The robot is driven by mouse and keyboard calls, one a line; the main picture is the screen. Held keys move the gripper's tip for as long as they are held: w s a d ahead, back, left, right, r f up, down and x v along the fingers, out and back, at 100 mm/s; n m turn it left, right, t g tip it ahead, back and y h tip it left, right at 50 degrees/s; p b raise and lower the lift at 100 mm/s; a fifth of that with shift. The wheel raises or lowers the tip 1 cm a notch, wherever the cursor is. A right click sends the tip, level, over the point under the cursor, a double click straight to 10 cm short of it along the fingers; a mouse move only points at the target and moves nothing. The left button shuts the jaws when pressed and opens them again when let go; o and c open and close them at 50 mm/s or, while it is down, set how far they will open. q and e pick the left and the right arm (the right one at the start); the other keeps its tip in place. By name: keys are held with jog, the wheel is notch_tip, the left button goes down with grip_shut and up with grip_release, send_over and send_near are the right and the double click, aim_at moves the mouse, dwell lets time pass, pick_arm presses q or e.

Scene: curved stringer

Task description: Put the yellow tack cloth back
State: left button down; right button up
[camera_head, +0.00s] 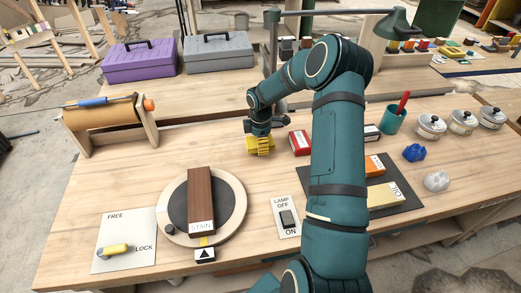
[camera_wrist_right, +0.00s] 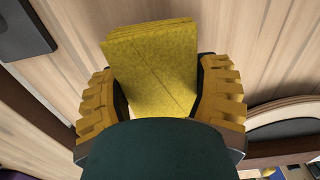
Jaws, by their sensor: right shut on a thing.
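The yellow tack cloth (camera_wrist_right: 152,66) is a folded, flat-sided pad. In the right wrist view it sits between the two ribbed yellow fingers of my right gripper (camera_wrist_right: 158,88). The gripper is shut on it. In the head view my right gripper (camera_head: 260,147) points down over the middle of the bench, left of a red block (camera_head: 300,142). There cloth and fingers are both yellow and hard to tell apart. I cannot tell whether the cloth touches the bench. My left gripper is not in view.
A dark mat (camera_head: 407,198) with sanding blocks lies right of my arm. A round turntable (camera_head: 233,181) bearing a brown STAIN bar, a lamp switch (camera_head: 287,217) and a lock plate (camera_head: 110,228) are nearer. A roll holder (camera_head: 82,140) stands left. Bare wood lies around the gripper.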

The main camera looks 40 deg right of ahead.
jog(key=shift+f, duration=1.4)
jog(key=shift+f+b, duration=0.2)
jog(key=shift+b, duration=0.1)
jog(key=o, duration=1.3)
jog(key=shift+c, duration=0.2)
jog(key=shift+r, duration=0.15)
notch_tip(320, 180, up, 12)
jog(key=shift+r+p, duration=0.1)
jog(key=shift+p, duration=1)
